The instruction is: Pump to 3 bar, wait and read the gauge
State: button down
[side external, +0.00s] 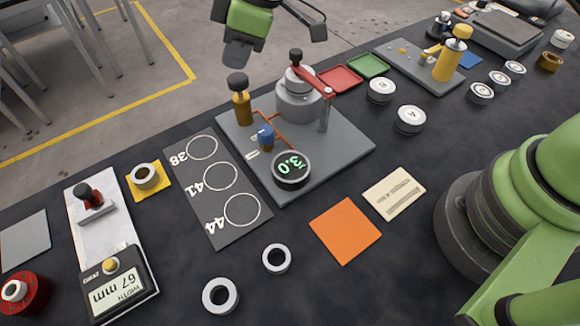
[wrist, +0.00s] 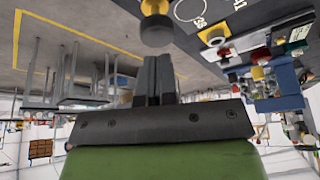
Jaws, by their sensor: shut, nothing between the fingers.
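The round black gauge (side external: 291,168) sits on the front of the grey base plate (side external: 345,150) and shows 3.0 in green digits, turned in the picture. The brass pump (side external: 241,108) with its black knob (side external: 238,85) stands at the plate's back left. A metal vessel (side external: 298,105) with a red bar (side external: 312,82) across its top stands beside it. A small blue knob (side external: 265,136) sits between pump and gauge. My gripper (side external: 236,55) is shut and empty just above the pump knob, apart from it. In the wrist view the knob (wrist: 156,32) is just beyond my fingertips (wrist: 153,60).
A dark card (side external: 212,190) with circles marked 38, 41 and 44 lies left of the plate. A width gauge (side external: 118,285) stands front left. Rings (side external: 220,296), an orange square (side external: 345,230) and a cream card (side external: 394,193) lie in front. Lettered discs (side external: 410,120) stand right.

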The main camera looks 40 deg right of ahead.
aim_at(238, 77)
jog(key=shift+f, duration=1.95)
jog(key=shift+r, duration=1.95)
jog(key=shift+f, duration=1.95)
jog(key=shift+r, duration=1.95)
jog(key=shift+f, duration=0.1)
